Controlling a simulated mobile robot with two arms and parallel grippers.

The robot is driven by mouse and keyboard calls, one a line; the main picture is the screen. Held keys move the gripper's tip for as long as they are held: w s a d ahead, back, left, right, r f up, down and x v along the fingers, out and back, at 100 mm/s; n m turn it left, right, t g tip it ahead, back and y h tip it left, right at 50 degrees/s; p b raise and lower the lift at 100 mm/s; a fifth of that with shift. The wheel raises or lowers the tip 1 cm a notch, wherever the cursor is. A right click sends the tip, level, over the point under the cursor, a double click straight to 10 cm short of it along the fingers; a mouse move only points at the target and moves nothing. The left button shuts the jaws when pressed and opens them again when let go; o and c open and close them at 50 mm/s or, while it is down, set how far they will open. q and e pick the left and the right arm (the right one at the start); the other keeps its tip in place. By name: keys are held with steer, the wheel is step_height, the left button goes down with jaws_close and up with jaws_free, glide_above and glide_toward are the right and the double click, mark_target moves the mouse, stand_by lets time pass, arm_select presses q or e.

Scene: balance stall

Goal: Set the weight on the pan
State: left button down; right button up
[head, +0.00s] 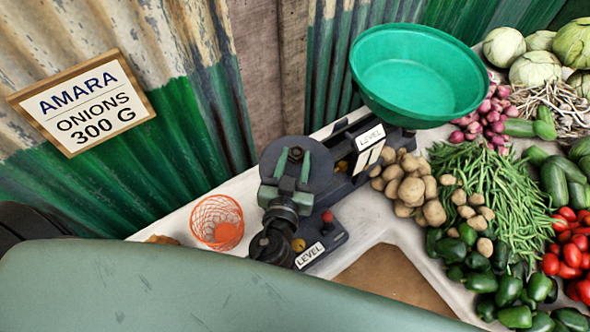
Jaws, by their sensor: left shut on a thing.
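A balance scale stands on the counter, with a large green pan (425,72) at its far end and a flat dark round plate (320,160) at its near end. My left gripper (295,166) is over this plate, its greenish fingers pointing away from me. It is shut on a small dark weight (296,154), which is partly hidden between the fingers. The weight appears over the middle of the plate; I cannot tell whether it touches it. The green pan looks empty. My right gripper is not in view.
Potatoes (412,188), green beans (497,195), peppers (510,290) and tomatoes (570,250) crowd the counter on the right. An orange mesh basket (205,213) stands left of the scale. A sign (85,103) reading "AMARA ONIONS 300 G" hangs on the corrugated wall.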

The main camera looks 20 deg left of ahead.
mark_target(295, 174)
arm_select(q)
step_height(295, 174, down, 3)
steer(key=shift+f+b, duration=0.15)
steer(key=shift+b, duration=0.7)
steer(key=shift+w, duration=0.1)
steer(key=shift+f, duration=0.1)
steer(key=c, duration=0.9)
jaws_free()
